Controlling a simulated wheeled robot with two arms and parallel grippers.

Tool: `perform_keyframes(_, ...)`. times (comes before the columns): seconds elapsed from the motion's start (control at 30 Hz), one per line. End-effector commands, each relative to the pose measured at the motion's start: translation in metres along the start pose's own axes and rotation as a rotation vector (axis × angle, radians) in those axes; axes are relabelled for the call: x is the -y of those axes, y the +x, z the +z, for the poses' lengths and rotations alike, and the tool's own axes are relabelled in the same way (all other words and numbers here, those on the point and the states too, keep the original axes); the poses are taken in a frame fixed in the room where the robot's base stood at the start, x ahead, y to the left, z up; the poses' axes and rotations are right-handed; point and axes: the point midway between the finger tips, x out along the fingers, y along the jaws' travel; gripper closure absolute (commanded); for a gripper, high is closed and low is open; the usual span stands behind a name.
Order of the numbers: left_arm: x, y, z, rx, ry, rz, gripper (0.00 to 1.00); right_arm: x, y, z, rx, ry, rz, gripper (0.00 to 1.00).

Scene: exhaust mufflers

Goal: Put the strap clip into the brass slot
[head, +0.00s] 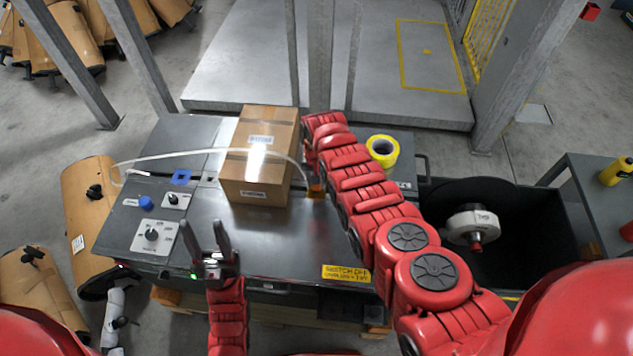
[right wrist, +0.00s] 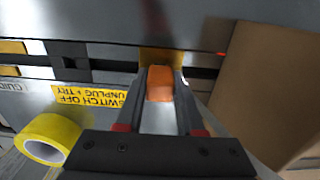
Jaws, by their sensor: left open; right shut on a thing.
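The strap clip (right wrist: 160,84) is a small orange block. In the right wrist view my right gripper (right wrist: 161,90) is shut on it. A brass piece (right wrist: 160,56), which looks like the slot, lies directly beyond the clip; I cannot tell whether the clip touches or enters it. In the head view the orange clip (head: 316,191) shows right of the carton, with my right gripper largely hidden by its arm. My left gripper (head: 205,228) is open and empty above the bench front.
The carton (head: 256,180) stands upright on the grey bench (head: 215,222). A yellow tape roll (head: 382,151) lies right of my right arm. A control panel (head: 152,236) is at the left, and a black bin (head: 530,235) at the right.

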Motion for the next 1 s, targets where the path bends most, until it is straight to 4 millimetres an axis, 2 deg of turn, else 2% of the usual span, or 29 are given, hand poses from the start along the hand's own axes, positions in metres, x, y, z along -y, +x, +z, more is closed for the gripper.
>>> perform_keyframes(0.57,-0.0005,-0.0094,0.0016,0.000,0.000,0.000,0.50,0.0001,0.0096,0.0000,0.000,0.000,0.000,1.00)
perform_keyframes(0.6,-0.0004,-0.0087,0.0015,0.000,0.000,0.000,0.50,0.0001,0.0089,-0.0001,0.000,0.000,0.000,0.60)
perform_keyframes(0.7,-0.0004,-0.0082,0.0013,0.000,0.000,0.000,0.50,0.0001,0.0085,0.0000,0.000,0.000,0.000,0.42)
perform_keyframes(0.8,-0.0004,-0.0082,0.0014,0.000,0.000,0.000,0.50,0.0001,0.0085,0.0000,0.000,0.000,0.000,0.28)
perform_keyframes(1.0,-0.0004,-0.0082,0.0013,0.000,0.000,0.000,0.50,0.0001,0.0086,0.0001,0.000,0.000,0.000,0.28)
